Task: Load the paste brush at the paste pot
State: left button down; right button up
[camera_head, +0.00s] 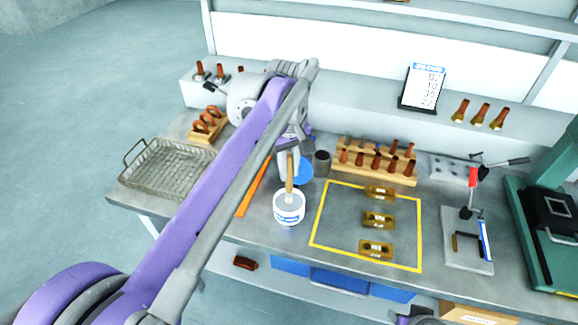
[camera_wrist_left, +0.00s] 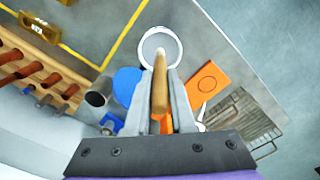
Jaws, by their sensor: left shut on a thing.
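The paste pot (camera_head: 289,215), a white tub with a blue-marked label and a pale grey inside, stands on the bench; the left wrist view also shows it (camera_wrist_left: 175,37). My left gripper (camera_head: 289,157) is above the pot, shut on the wooden handle of the paste brush (camera_head: 290,178). In the left wrist view the handle (camera_wrist_left: 160,95) lies between the two fingers (camera_wrist_left: 160,78) and points to the pot's mouth. The brush's lower end is at the pot's opening; I cannot tell whether it touches the paste. My right gripper is not in view.
A blue disc (camera_head: 301,171), a dark cup (camera_head: 322,163) and an orange strip (camera_head: 252,190) lie close around the pot. A wooden rack (camera_head: 345,174) with several brown-handled tools stands behind. A yellow-outlined area (camera_head: 340,221) holds brass blocks. A wire basket (camera_head: 130,182) is left.

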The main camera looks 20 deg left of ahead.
aim_at(289, 155)
pick_arm(q)
jog(key=shift+f, duration=0.5)
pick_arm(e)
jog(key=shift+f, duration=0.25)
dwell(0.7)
pick_arm(q)
jog(key=shift+f, duration=0.1)
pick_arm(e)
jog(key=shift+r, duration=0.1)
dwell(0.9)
pick_arm(q)
jog(key=shift+r+p, duration=2.05)
jog(key=shift+r, duration=1.6)
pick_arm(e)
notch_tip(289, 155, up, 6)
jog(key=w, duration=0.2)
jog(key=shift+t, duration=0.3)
pick_arm(q)
jog(key=shift+f, duration=0.1)
